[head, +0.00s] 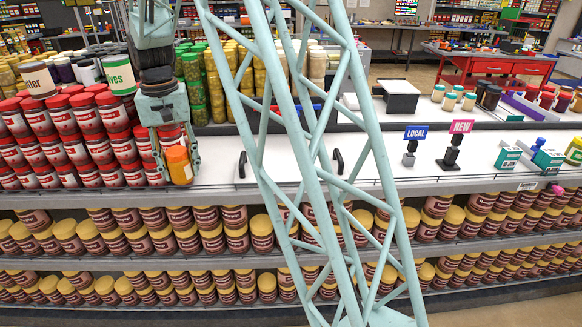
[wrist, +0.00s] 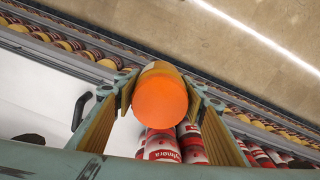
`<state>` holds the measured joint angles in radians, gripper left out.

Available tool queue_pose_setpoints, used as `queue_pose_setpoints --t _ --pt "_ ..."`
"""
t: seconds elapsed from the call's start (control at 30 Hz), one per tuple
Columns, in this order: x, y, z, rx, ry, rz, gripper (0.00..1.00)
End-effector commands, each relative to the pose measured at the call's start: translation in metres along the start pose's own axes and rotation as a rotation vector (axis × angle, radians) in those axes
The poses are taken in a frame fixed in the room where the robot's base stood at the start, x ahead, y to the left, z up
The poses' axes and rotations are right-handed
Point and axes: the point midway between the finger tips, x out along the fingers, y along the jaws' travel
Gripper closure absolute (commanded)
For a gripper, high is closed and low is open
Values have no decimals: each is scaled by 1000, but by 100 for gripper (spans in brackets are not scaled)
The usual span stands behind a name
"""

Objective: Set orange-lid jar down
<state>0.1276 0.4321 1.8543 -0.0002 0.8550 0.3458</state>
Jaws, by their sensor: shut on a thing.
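The orange-lid jar (head: 179,165) is in my gripper at the left of the head view, in front of the stacked red-lid jars. It also shows in the wrist view (wrist: 161,100), its round orange lid facing the camera. My gripper (head: 178,160) is shut on it, with a finger on each side; the fingers also show in the wrist view (wrist: 163,95). The jar's lower part is mostly hidden in the wrist view. I cannot tell whether its base touches anything.
Red-lid jars (head: 85,120) stand in stacked rows close to my gripper. A white counter (head: 215,170) has bare room just right of it, with black handles (head: 242,164). Shelves of yellow-lid jars (head: 110,235) run below. LOCAL (head: 416,132) and NEW (head: 461,127) signs stand farther right.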

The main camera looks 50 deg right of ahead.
Motion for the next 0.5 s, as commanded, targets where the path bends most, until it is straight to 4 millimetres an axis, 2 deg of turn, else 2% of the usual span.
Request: queue_pose_setpoints --t 0.03,0.5 --pt "0 14 -5 66 -1 0 77" --pt "18 126 -34 683 -1 0 77"
